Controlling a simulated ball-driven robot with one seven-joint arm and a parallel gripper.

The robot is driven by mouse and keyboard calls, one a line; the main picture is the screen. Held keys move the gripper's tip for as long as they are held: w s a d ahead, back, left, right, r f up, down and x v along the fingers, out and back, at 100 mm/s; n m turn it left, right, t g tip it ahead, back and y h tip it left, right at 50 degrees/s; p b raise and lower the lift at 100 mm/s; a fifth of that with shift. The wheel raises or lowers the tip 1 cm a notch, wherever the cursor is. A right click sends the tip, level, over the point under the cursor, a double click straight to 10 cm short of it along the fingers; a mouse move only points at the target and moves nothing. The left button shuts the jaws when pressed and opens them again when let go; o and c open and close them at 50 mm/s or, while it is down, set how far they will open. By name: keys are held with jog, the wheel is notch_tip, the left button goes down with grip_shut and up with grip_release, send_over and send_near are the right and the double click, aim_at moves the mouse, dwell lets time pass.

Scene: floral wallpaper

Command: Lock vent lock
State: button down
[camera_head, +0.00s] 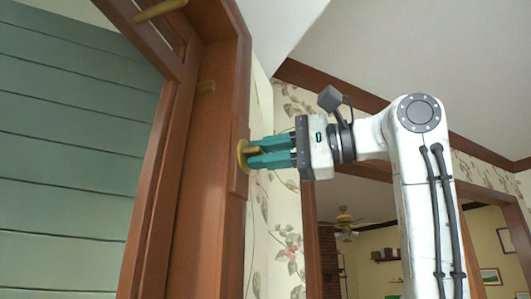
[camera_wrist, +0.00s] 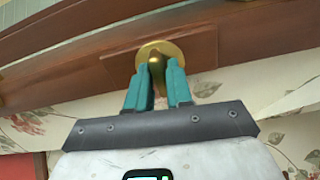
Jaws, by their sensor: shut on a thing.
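The vent lock (camera_head: 243,154) is a brass knob on a round plate, fixed to a wooden block on the side of the door frame. In the wrist view the brass lock (camera_wrist: 155,52) shows its round plate, with the knob part between my fingers. My gripper (camera_head: 256,153) has teal fingers reaching left to the lock and is shut on it. In the wrist view my gripper (camera_wrist: 158,75) has one finger on each side of the knob. The fingers hide part of the knob.
Green siding (camera_head: 70,150) shows beyond. Floral wallpaper (camera_head: 284,240) is right behind the gripper. A doorway opens to another room.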

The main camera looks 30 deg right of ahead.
jog(key=c, duration=1.1)
grip_release()
jog(key=shift+d, duration=0.1)
jog(key=shift+c, duration=0.2)
jog(key=b+v, duration=0.2)
jog(key=v, duration=0.8)
jog(key=shift+s+d+b, duration=0.25)
jog(key=shift+b, duration=0.15)
